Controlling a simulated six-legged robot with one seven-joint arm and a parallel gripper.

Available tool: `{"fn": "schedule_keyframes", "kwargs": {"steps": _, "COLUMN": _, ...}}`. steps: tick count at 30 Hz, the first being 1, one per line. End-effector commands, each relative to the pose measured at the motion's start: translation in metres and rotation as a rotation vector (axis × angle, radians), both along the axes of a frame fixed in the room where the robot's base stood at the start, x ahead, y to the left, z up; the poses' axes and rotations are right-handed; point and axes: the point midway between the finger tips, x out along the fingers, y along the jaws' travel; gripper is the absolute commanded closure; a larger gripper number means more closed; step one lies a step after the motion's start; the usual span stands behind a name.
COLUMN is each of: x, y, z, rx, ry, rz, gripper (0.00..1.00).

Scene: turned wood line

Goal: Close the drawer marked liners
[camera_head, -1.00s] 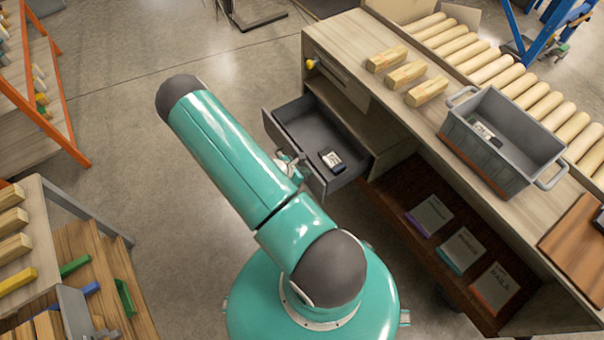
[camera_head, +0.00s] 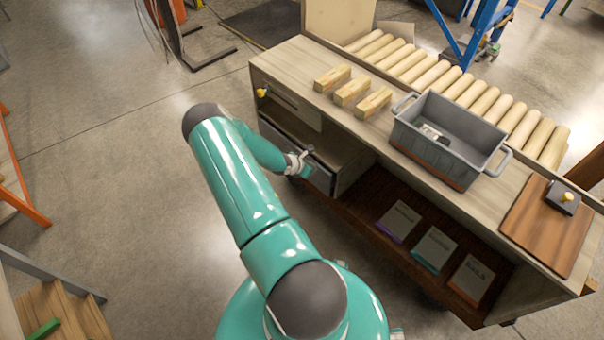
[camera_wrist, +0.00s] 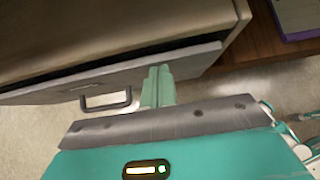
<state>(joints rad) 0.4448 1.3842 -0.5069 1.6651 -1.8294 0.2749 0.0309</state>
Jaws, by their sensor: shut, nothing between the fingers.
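The grey drawer (camera_head: 322,181) sits in the left end of the workbench, below a top drawer. In the wrist view its grey front (camera_wrist: 50,92) has a bar handle (camera_wrist: 106,103). A narrow dark gap shows between the front and the cabinet, so it stands slightly open. No label on it can be read. My gripper (camera_head: 306,162) is at the drawer front. In the wrist view its fingers (camera_wrist: 158,78) are together, empty, against or very near the front, right of the handle. The drawer's inside is hidden.
A top drawer with a yellow knob (camera_head: 262,92) is above. Wood blocks (camera_head: 351,92) and a grey tote (camera_head: 440,150) stand on the bench (camera_head: 285,65). A lower shelf holds several marked packets (camera_head: 434,250).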

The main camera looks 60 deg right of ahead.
Motion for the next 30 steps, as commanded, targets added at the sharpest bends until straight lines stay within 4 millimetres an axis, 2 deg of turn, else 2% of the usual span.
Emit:
{"fn": "schedule_keyframes", "kwargs": {"steps": 6, "x": -0.004, "y": -0.010, "z": 0.000, "rx": -0.002, "ry": 0.001, "rz": 0.001, "gripper": 1.00}}
{"fn": "schedule_keyframes", "kwargs": {"steps": 20, "x": -0.006, "y": -0.012, "z": 0.002, "rx": -0.009, "ry": 0.003, "rz": 0.000, "gripper": 1.00}}
{"fn": "schedule_keyframes", "kwargs": {"steps": 23, "x": -0.002, "y": -0.006, "z": 0.002, "rx": -0.008, "ry": 0.002, "rz": 0.000, "gripper": 1.00}}
{"fn": "schedule_keyframes", "kwargs": {"steps": 29, "x": 0.015, "y": 0.024, "z": 0.002, "rx": -0.001, "ry": -0.002, "rz": 0.001, "gripper": 1.00}}
{"fn": "schedule_keyframes", "kwargs": {"steps": 30, "x": 0.018, "y": 0.030, "z": 0.008, "rx": -0.001, "ry": -0.003, "rz": 0.001, "gripper": 1.00}}
